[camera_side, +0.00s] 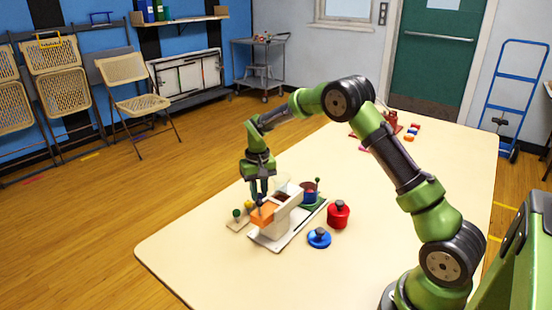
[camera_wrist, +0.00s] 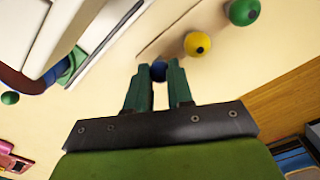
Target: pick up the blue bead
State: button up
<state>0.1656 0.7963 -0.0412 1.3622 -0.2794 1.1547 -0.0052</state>
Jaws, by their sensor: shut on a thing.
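The blue bead (camera_wrist: 158,71) is a small dark blue ball between the fingertips of my gripper (camera_wrist: 159,72) in the wrist view. The two green fingers are closed on its sides, and their tips partly cover it. In the side view my gripper (camera_side: 259,194) points down beside the white stand with an orange block, at the left of the board. The bead is too small and dark there to make out clearly, so I cannot tell how high it is held.
A yellow bead (camera_wrist: 198,44) and a green bead (camera_wrist: 243,12) lie near the fingers. The white stand (camera_side: 283,210) with its orange block (camera_side: 263,214) is close beside my gripper. A red jar (camera_side: 338,215) and blue lid (camera_side: 319,238) stand to the right. The table's front left is clear.

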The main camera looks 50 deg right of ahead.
jog(key=shift+r, duration=3.75)
